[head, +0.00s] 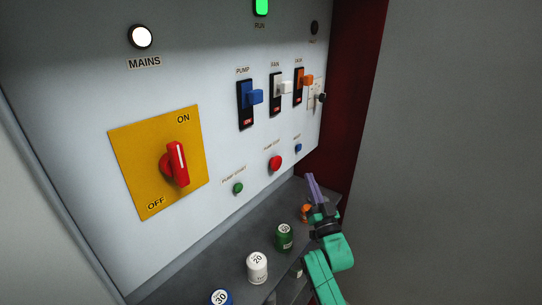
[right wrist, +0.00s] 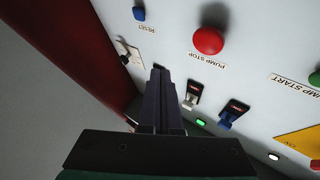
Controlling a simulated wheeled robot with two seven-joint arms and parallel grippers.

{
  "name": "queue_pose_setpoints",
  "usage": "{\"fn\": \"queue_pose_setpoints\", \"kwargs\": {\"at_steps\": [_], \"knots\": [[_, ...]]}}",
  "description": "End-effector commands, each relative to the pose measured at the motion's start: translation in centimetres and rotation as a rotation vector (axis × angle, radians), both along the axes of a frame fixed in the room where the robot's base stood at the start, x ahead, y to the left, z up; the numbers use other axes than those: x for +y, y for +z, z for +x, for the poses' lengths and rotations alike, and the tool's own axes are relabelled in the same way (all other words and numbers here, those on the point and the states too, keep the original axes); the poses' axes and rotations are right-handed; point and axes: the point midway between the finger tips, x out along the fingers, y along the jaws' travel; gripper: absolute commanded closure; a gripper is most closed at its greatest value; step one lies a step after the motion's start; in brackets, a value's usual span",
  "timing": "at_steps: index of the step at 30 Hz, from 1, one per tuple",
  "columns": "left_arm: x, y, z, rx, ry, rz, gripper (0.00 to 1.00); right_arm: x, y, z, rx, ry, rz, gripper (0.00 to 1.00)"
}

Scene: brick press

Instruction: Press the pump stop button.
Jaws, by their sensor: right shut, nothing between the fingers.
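The red round pump stop button (head: 274,163) is on the white panel, right of the green pump start button (head: 238,188). In the right wrist view the red button (right wrist: 208,40) is large, near the top, above its PUMP STOP label (right wrist: 207,61). My right gripper (head: 311,184) is shut and empty, to the right of and below the red button, apart from it in the head view. Its dark fingers (right wrist: 158,80) also show in the right wrist view, pointing toward the panel. My left gripper is in neither view.
A blue reset button (head: 298,148) is right of the red one. Above are the pump (head: 256,97), fan (head: 285,88) and orange (head: 306,80) switches. A red mains handle (head: 178,164) is at left. Several numbered weights, one white (head: 257,267), stand on the shelf below.

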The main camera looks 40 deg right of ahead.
Motion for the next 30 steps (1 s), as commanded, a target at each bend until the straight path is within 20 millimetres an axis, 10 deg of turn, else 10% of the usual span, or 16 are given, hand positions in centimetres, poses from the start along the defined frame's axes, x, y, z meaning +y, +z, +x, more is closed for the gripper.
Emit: {"fn": "queue_pose_setpoints", "kwargs": {"at_steps": [4,12,21,30], "knots": [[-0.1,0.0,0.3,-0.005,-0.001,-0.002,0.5,0.0,0.0,0.0,0.001,0.0,-0.001,1.0],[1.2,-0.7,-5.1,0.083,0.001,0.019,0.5,0.2,-0.3,0.7,0.001,0.0,0.002,1.0],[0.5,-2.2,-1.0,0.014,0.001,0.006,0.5,1.4,-0.5,4.8,0.0,0.0,0.001,1.0],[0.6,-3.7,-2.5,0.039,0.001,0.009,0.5,2.4,-0.4,8.1,0.001,0.0,0.0,1.0]]}}
